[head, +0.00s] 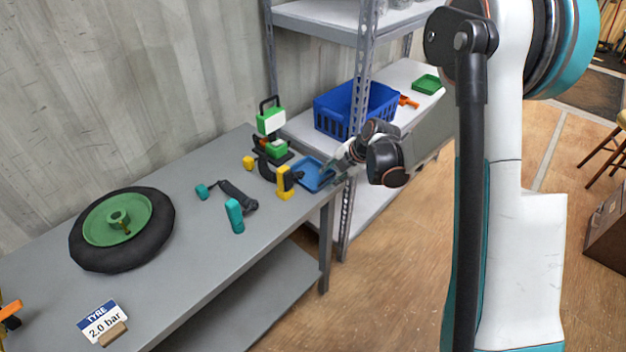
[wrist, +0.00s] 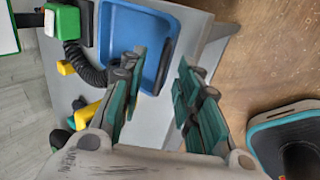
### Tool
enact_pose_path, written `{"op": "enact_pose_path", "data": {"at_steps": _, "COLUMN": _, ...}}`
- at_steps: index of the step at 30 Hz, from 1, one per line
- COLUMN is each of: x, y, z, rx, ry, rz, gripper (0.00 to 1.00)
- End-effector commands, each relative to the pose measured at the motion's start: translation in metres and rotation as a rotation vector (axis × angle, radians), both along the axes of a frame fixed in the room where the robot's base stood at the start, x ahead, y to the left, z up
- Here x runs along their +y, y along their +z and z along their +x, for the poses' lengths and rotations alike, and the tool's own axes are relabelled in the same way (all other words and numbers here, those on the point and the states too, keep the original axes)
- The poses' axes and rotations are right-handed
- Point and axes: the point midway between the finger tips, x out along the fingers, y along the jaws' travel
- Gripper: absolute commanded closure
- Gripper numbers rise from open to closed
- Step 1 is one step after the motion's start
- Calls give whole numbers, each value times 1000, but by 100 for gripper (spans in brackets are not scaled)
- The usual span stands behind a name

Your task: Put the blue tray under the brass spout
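The blue tray (head: 313,176) lies at the table's right end, in front of the green and black machine (head: 272,140). It also shows at the top of the wrist view (wrist: 125,35). My gripper (head: 332,172) is at the tray's right edge. In the wrist view my gripper (wrist: 160,72) is open, one finger over the tray's inside and the other beyond its rim. I cannot tell whether a finger touches it. A brass spout cannot be made out clearly; the machine has a black corrugated hose (wrist: 85,68).
A yellow-and-black tool (head: 285,184) stands close to the tray, with teal pieces (head: 235,215) further left. A black tyre with green hub (head: 122,230) lies on the table (head: 190,270). A shelf with a blue crate (head: 345,110) stands behind my gripper.

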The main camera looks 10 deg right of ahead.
Motion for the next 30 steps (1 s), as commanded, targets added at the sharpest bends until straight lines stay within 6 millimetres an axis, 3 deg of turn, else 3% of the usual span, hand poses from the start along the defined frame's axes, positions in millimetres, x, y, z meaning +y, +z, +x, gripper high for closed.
{"op": "enact_pose_path", "data": {"at_steps": 1, "x": 3, "y": -12, "z": 2, "rx": 0, "ry": 1, "rz": 0, "gripper": 69}}
{"op": "enact_pose_path", "data": {"at_steps": 4, "x": 7, "y": -21, "z": 9, "rx": 0, "ry": 1, "rz": 0, "gripper": 69}}
{"op": "enact_pose_path", "data": {"at_steps": 12, "x": 8, "y": -23, "z": 11, "rx": 0, "ry": 0, "rz": 0, "gripper": 69}}
{"op": "enact_pose_path", "data": {"at_steps": 16, "x": 8, "y": -23, "z": 11, "rx": 0, "ry": 0, "rz": 0, "gripper": 99}}
{"op": "enact_pose_path", "data": {"at_steps": 17, "x": 8, "y": -23, "z": 11, "rx": 0, "ry": 0, "rz": 0, "gripper": 100}}
{"op": "enact_pose_path", "data": {"at_steps": 30, "x": 8, "y": -21, "z": 11, "rx": 0, "ry": 0, "rz": 0, "gripper": 100}}
